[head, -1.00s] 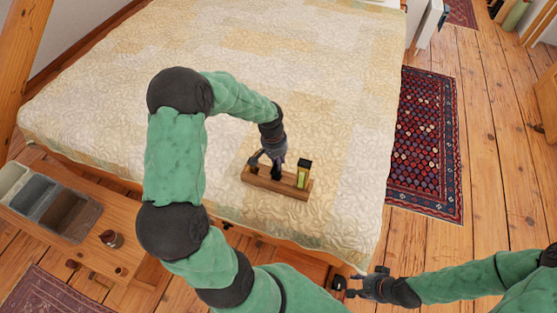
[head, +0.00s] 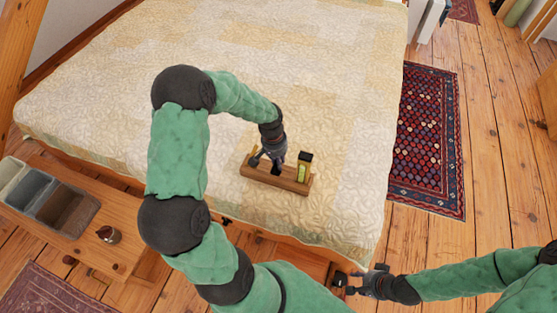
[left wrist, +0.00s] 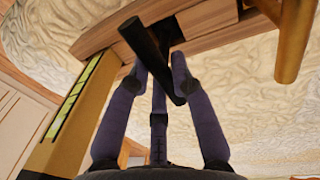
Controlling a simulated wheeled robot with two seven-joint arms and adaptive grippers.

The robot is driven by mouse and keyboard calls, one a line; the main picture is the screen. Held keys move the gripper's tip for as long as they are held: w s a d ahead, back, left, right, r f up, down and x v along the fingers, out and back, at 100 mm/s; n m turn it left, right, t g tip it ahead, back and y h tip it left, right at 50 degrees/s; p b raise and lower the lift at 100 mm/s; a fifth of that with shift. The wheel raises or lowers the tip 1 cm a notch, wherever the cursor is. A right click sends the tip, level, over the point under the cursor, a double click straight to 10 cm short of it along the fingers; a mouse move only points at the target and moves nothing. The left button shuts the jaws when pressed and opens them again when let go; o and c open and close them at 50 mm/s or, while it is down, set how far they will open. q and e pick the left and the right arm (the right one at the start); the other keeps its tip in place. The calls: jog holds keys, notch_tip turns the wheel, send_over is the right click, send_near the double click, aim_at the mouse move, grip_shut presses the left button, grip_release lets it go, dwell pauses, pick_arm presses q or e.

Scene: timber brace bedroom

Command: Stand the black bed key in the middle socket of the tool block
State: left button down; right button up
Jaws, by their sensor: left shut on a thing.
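The wooden tool block (head: 262,178) lies on the bed; it also shows at the top of the left wrist view (left wrist: 205,45). My left gripper (head: 272,162) is above the block's middle and shut on the black bed key (left wrist: 143,42). The key's thick bar lies across my fingertips (left wrist: 160,75), and a dark part runs on toward the block. I cannot tell whether its lower end is inside the middle socket. A yellow-green tool with a black top (head: 304,168) stands at the block's right end. My right gripper (head: 352,281) is empty beside the bed's front edge, apparently open.
A wooden-handled thing (left wrist: 296,40) rises at the block's other end, close to my left gripper. The quilted bed (head: 330,110) is clear around the block. A low bench (head: 80,250) at left holds a compartment tray (head: 36,203) and a small jar (head: 108,234).

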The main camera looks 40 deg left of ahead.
pick_arm(q)
jog(key=c, duration=1)
grip_release()
jog(key=shift+r, duration=0.1)
jog(key=r, duration=0.4)
jog(key=a+r, duration=0.1)
jog(key=r, duration=0.6)
jog(key=shift+s+a+r, duration=0.15)
jog(key=shift+s+r, duration=0.2)
jog(key=shift+r, duration=0.05)
